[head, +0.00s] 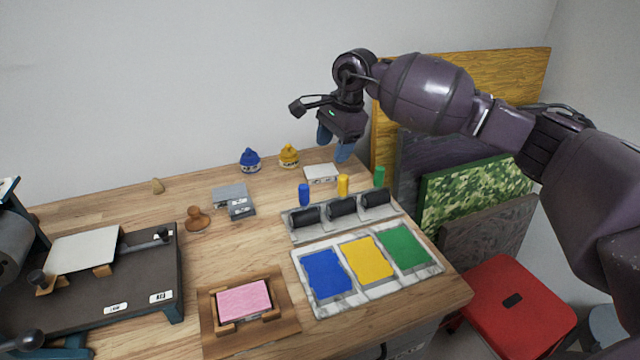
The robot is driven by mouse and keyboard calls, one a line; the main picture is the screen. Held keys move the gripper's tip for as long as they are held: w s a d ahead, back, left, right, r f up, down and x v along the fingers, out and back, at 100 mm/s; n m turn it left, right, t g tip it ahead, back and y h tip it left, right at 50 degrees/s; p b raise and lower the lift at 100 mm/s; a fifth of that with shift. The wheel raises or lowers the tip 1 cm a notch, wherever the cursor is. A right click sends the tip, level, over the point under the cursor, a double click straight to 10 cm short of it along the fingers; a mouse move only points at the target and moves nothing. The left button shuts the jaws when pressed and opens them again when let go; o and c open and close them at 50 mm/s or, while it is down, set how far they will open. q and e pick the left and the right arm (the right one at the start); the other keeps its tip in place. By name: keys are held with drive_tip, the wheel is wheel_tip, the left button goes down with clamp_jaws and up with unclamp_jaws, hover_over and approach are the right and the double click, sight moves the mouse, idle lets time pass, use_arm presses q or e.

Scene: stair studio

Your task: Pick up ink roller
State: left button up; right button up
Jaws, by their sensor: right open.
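Three ink rollers lie in a row on a grey rack on the right of the table in the head view. They have black drums and coloured handles: the blue-handled roller (305,217), the yellow-handled roller (342,206) and the green-handled roller (377,197). The rack (295,234) stands behind the ink slab. My right gripper (334,145) is open and empty, its bluish fingers pointing down. It hangs above the back of the table, behind the rollers and apart from them. My left gripper does not show.
A marble slab (320,311) carries blue, yellow and green ink. A pink block (243,300) sits in a wooden frame. Blue (250,161) and yellow (289,156) ink pots stand at the back. A press (130,285) fills the left; a red stool (515,310) stands right.

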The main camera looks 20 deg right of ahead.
sight(344, 176)
drive_tip(key=s+d+n+h, duration=0.1)
drive_tip(key=s+d+n+g+h, duration=0.1)
drive_tip(key=d, duration=0.1)
drive_tip(key=shift+f, duration=0.1)
drive_tip(key=shift+n, duration=0.3)
wheel_tip(344, 176, down, 5)
drive_tip(key=shift+w+f, duration=0.1)
drive_tip(key=shift+w+a+f, duration=0.1)
drive_tip(key=shift+a+f, duration=0.05)
drive_tip(key=shift+f, duration=0.8)
drive_tip(key=shift+w+a+f, duration=0.1)
drive_tip(key=shift+a+f, duration=0.05)
drive_tip(key=shift+f, duration=0.8)
drive_tip(key=shift+w+a+f, duration=0.1)
drive_tip(key=shift+a+f, duration=0.05)
drive_tip(key=shift+f, duration=0.8)
clamp_jaws()
drive_tip(key=shift+r, duration=0.15)
